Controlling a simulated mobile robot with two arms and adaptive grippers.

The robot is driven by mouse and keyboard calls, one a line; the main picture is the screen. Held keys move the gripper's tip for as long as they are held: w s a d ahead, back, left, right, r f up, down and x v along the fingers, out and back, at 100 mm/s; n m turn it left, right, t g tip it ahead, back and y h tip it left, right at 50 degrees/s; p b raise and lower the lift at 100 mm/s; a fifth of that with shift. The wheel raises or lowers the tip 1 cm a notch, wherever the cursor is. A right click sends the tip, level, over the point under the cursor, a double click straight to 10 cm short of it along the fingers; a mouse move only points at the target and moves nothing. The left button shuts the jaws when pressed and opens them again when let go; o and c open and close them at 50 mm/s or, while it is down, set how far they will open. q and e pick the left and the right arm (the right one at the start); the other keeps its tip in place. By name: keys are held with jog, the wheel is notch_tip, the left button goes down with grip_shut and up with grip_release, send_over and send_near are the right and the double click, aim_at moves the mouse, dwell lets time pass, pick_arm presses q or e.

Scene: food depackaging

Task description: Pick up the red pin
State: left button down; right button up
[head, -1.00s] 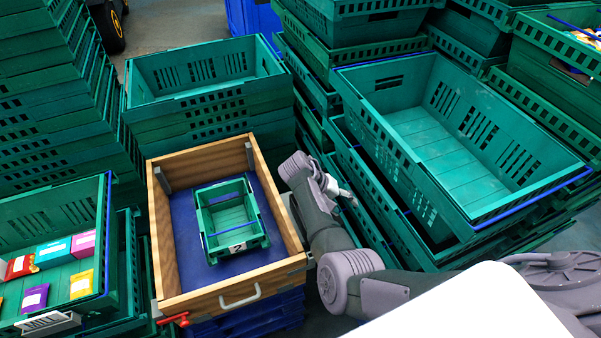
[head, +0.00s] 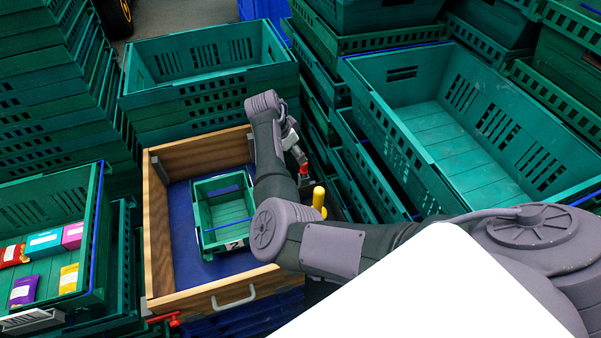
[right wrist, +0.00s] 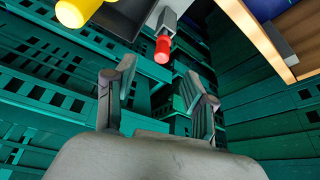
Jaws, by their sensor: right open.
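The red pin (head: 304,169) shows in the head view beside the right wall of the wooden box, just below my right gripper (head: 291,138). In the right wrist view the red pin (right wrist: 162,48) is a short red cylinder on the end of a grey metal piece. There my right gripper (right wrist: 161,84) is open and empty. Its two fingers stand either side of the pin in the picture, with the pin above their tips and apparently apart from them. My right forearm hides part of the box's right side. My left gripper is out of view.
A yellow cylinder (head: 319,197) stands close to the red pin. The wooden box (head: 155,230) holds a small green crate (head: 205,243); another red handle (head: 163,319) is at its front left. Tall green crate stacks (head: 360,110) crowd the right and back.

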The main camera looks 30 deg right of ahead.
aim_at(306, 167)
jog(key=b+x, duration=0.4)
jog(key=x, duration=0.2)
jog(key=shift+w+f+b, duration=0.1)
jog(key=shift+f+b, duration=0.2)
jog(key=shift+b, duration=0.1)
jog(key=b+x, duration=0.2)
jog(key=b, duration=0.1)
jog(key=b+x, duration=0.2)
jog(key=x, duration=0.1)
jog(key=shift+w+d+b, duration=0.15)
jog(key=shift+d+b, duration=0.2)
jog(key=shift+b, duration=0.05)
jog(key=shift+r, duration=0.1)
grip_shut()
